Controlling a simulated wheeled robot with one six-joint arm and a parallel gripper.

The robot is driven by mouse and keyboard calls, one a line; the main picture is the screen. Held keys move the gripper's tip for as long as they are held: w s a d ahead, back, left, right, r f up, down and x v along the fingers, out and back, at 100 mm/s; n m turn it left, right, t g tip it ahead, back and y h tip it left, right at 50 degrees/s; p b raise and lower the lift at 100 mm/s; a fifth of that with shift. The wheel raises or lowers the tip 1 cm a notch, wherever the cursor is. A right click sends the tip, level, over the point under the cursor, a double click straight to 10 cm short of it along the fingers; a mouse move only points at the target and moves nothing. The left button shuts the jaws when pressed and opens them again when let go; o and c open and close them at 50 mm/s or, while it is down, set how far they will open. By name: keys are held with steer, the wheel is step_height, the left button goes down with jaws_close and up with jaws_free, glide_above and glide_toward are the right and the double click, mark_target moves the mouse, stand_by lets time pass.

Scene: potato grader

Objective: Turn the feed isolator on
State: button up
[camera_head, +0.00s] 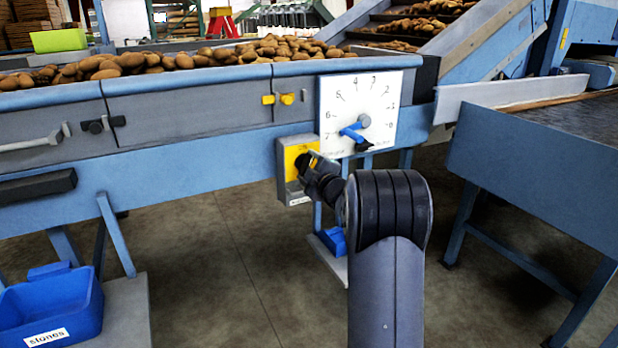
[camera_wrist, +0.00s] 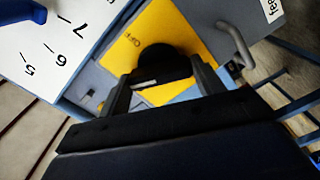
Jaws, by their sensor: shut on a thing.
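The feed isolator is a grey box with a yellow plate (camera_head: 293,152) on the front of the blue grader frame, just below left of a white dial. In the wrist view its yellow plate (camera_wrist: 185,28) fills the upper middle, with small lettering that seems to read OFF. A black rotary knob (camera_wrist: 165,62) stands out from the plate. My gripper (camera_wrist: 165,83) is shut on the knob, one finger on each side. In the head view my gripper (camera_head: 308,166) covers most of the knob, and its exact angle is hard to tell.
The white numbered dial (camera_head: 385,105) with a blue pointer is close above right of the box. A grey bent hasp or handle (camera_wrist: 237,45) is beside the plate. Potatoes (camera_head: 180,58) fill the trough above. A blue stones bin (camera_head: 50,305) stands lower left; a blue-sided table (camera_head: 520,170) is right.

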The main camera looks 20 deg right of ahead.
steer(key=n+b, duration=0.3)
steer(key=n, duration=0.2)
steer(key=shift+f+b, duration=0.15)
steer(key=shift+b, duration=0.15)
stand_by(0.4)
steer(key=o, duration=1)
steer(key=s+p, duration=0.1)
steer(key=s, duration=0.9)
steer(key=shift+s+d, duration=0.15)
steer(key=shift+s, duration=0.25)
steer(key=shift+w, duration=0.1)
steer(key=shift+w+b, duration=0.5)
steer(key=shift+w, duration=4.85)
